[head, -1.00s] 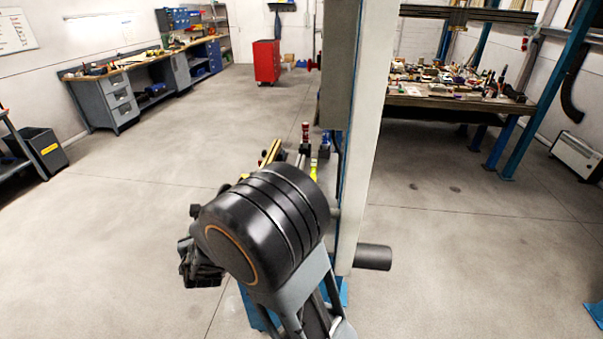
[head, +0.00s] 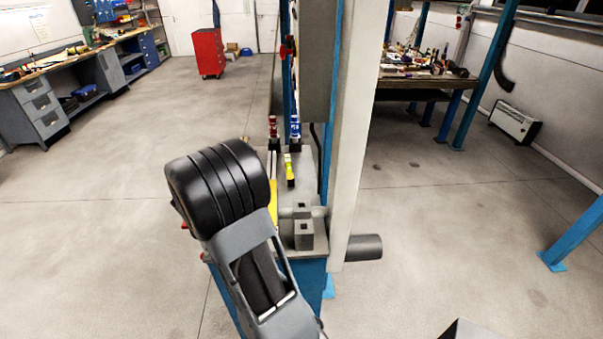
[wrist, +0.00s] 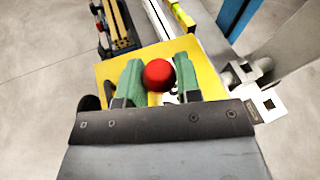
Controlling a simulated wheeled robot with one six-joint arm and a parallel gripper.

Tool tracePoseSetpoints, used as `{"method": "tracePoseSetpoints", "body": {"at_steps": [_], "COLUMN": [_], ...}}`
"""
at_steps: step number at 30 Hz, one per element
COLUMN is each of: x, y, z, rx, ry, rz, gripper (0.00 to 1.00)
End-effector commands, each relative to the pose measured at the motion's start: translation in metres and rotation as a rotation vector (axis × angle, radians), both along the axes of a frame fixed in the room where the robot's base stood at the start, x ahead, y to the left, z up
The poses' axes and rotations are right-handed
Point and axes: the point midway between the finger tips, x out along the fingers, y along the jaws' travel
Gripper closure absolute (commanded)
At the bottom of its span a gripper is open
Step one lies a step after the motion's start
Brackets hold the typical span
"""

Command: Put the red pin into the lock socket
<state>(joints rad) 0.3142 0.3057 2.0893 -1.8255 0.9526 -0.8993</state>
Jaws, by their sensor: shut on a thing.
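In the wrist view, my gripper (wrist: 159,82) has its green-padded fingers closed on the red pin (wrist: 158,73). Only the pin's round red head shows; its shaft is hidden. Behind it is a yellow plate (wrist: 108,72) with dark markings. A pale block with a square hole (wrist: 268,104), possibly the lock socket, lies to the right of my gripper, apart from the pin. A grey block with a dark square opening (head: 304,235), perhaps the same one, stands on the bench in the head view. My arm hides my gripper there.
A narrow bench (head: 308,190) carries red (head: 273,128) and blue (head: 295,128) upright fittings and a yellow piece (head: 289,170). A tall pale column (head: 358,130) rises along its right side. Open floor lies left. A red cabinet (head: 208,52) stands far back.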

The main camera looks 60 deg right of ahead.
Motion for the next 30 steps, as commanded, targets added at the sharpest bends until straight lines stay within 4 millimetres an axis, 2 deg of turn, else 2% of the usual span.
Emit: {"method": "tracePoseSetpoints", "body": {"at_steps": [1,3,6,9,12,15,19,30], "x": [-0.017,-0.041,-0.074,-0.105,-0.130,-0.147,-0.160,-0.164], "y": [-0.028,-0.058,-0.093,-0.117,-0.134,-0.144,-0.150,-0.152], "z": [-0.002,-0.002,-0.002,-0.004,-0.005,-0.007,-0.008,-0.025], "rx": [-0.012,-0.027,-0.046,-0.059,-0.068,-0.073,-0.078,-0.079], "ry": [0.006,0.016,0.034,0.051,0.064,0.074,0.083,0.085], "rz": [-0.107,-0.240,-0.412,-0.555,-0.667,-0.745,-0.798,-0.816], "gripper": [0.96,0.96,0.96,0.96,0.96,0.96,0.96,0.96]}}
